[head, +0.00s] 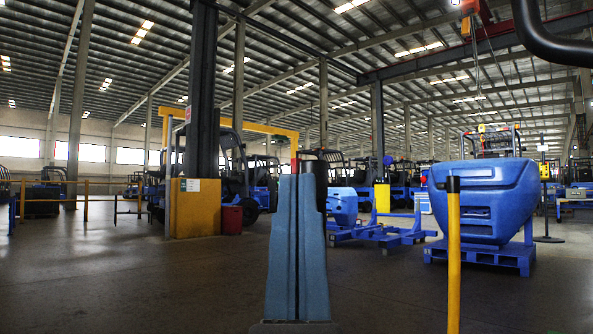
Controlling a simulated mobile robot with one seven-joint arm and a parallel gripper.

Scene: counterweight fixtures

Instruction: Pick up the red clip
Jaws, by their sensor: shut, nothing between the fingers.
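I see no red clip anywhere in the head view. My gripper does not show in this view either, so its place relative to the clip cannot be told.
A tall blue tapered piece with a dark slit (283,250) stands close at the bottom middle. A yellow post with a black top (453,260) is right of it. A large blue counterweight (484,200) sits on a blue pallet (490,256) behind. Open grey floor (130,280) lies at left.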

